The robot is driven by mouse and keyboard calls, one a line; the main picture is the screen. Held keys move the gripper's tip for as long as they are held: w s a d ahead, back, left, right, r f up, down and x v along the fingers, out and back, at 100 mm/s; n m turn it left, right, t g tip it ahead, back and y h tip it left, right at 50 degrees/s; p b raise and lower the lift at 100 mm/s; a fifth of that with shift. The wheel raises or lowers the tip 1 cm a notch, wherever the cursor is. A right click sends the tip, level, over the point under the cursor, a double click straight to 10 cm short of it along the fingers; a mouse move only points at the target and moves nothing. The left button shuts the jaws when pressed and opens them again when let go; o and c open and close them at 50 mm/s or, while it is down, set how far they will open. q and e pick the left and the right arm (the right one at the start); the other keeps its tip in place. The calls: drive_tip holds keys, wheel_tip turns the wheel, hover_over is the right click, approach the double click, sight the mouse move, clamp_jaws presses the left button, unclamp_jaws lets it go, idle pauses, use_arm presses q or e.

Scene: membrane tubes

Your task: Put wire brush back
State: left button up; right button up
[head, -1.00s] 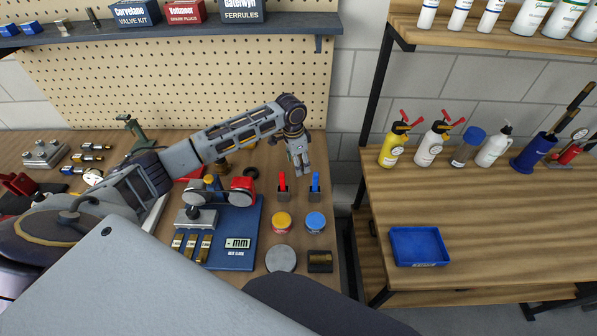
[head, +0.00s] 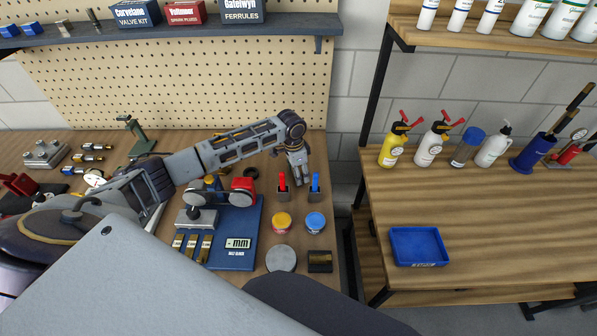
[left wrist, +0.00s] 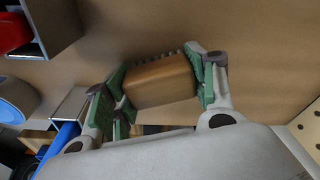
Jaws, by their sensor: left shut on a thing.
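The wire brush (left wrist: 160,80) shows in the left wrist view as a wooden block with a row of dark bristle tufts along its upper edge. My left gripper (left wrist: 155,88) is shut on it, with green pads on both sides of the block. In the head view my left gripper (head: 299,176) points down close behind and between the red-handled and blue-handled tools. The brush cannot be made out clearly there. My right gripper is not in view.
A red-handled tool (head: 282,180) and a blue-handled tool (head: 315,182) stand in metal holders beside the gripper. Yellow and blue tins (head: 316,222) and a dark rectangular holder (head: 320,262) lie in front. The pegboard (head: 200,90) rises behind.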

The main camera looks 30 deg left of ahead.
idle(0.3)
use_arm(q)
drive_tip(key=o, duration=1.1)
drive_tip(key=shift+f, duration=0.1)
drive_tip(key=shift+c, duration=0.2)
wheel_tip(320, 180, up, 12)
drive_tip(key=s+b, duration=0.1)
drive_tip(key=shift+a, duration=0.45)
